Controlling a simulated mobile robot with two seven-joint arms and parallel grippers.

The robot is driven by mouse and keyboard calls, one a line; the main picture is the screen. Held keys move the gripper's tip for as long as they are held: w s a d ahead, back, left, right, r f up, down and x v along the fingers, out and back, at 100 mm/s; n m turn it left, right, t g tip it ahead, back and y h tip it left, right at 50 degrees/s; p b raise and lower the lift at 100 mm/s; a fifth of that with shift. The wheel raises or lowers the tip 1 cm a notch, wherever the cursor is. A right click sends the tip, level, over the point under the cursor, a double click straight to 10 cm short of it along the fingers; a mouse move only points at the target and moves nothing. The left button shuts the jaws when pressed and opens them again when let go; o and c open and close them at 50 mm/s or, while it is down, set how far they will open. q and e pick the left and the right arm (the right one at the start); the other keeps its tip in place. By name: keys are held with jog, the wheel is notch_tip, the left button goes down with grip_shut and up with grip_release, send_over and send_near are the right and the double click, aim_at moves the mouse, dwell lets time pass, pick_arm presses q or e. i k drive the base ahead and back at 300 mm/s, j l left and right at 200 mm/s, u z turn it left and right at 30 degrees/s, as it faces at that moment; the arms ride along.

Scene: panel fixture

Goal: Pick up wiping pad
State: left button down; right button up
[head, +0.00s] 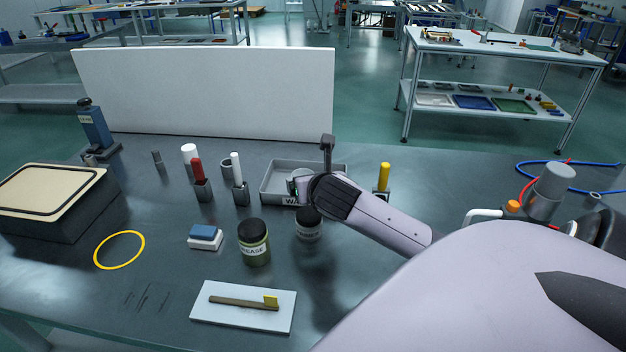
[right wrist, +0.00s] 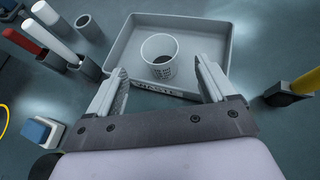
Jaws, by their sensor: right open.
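The wiping pad (head: 205,237), a small block with a blue top and a white base, lies on the table left of the grease jar. It also shows at the left edge of the right wrist view (right wrist: 38,131). My right gripper (right wrist: 160,70) is open and empty. In the head view it hangs over the grey tray (head: 268,190), well right of and behind the pad, largely hidden by its own wrist. In the right wrist view its fingers stand apart, with a pale cup (right wrist: 158,56) in the tray showing between them. My left gripper is not in view.
The grease jar (head: 254,243) and another dark-lidded jar (head: 309,226) stand right of the pad. Holders with a red marker (head: 197,172) and a white stick (head: 236,168) stand behind it. A yellow ring (head: 119,250) lies left; a brush on a white board (head: 243,307) lies in front.

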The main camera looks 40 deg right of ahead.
aim_at(206, 237)
jog(key=k+j, duration=1.1)
jog(key=k, duration=0.2)
